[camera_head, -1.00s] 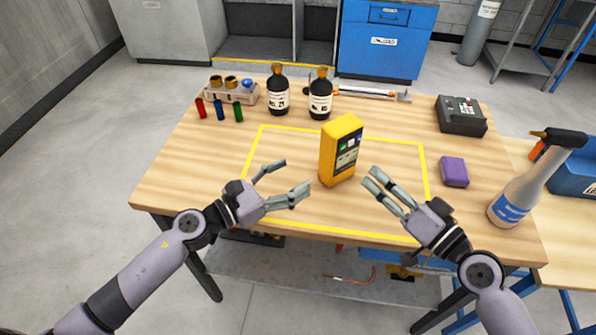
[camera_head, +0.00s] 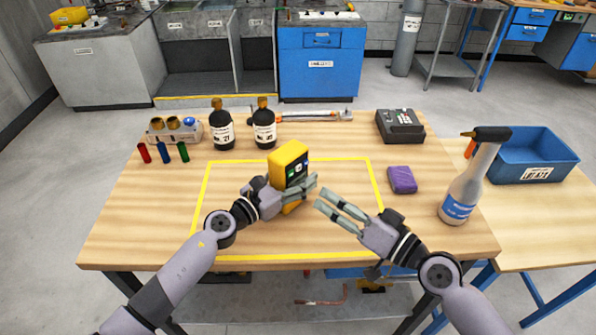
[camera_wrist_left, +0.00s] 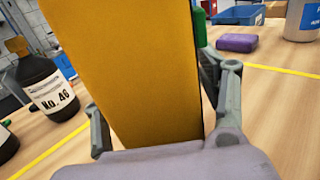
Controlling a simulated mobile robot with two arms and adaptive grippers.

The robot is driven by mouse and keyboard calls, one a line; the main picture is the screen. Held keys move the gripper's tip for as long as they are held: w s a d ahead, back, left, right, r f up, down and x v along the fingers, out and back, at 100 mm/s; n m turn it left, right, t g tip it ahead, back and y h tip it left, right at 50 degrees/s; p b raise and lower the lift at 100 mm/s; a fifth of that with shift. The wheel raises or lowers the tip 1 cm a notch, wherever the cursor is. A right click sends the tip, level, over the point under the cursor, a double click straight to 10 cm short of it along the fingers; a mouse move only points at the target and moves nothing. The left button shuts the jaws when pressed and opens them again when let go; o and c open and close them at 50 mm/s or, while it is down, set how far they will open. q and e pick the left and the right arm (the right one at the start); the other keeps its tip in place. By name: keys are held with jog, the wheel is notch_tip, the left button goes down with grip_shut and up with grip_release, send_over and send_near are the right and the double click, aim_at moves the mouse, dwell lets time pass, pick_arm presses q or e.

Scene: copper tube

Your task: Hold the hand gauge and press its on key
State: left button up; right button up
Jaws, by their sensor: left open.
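The yellow hand gauge (camera_head: 289,163) stands upright on the table inside the yellow outline. Its dark face with a screen and small keys is turned to the right, and its lower part is partly hidden by my left gripper. My left gripper (camera_head: 290,188) is open around the gauge's lower body. In the left wrist view the gauge (camera_wrist_left: 130,65) fills the space between the two open fingers (camera_wrist_left: 160,120); I cannot tell if they touch it.
Two dark bottles (camera_head: 222,130) and a rack (camera_head: 174,131) stand at the back left, with small coloured tubes before the rack. A purple block (camera_head: 402,180), a spray bottle (camera_head: 466,190) and a black device (camera_head: 400,126) are on the right. The front of the table is clear.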

pick_arm(q)
jog(key=shift+w+d, duration=0.35)
jog(key=shift+c, duration=0.6)
jog(key=c, duration=1.5)
grip_shut()
pick_arm(e)
grip_shut()
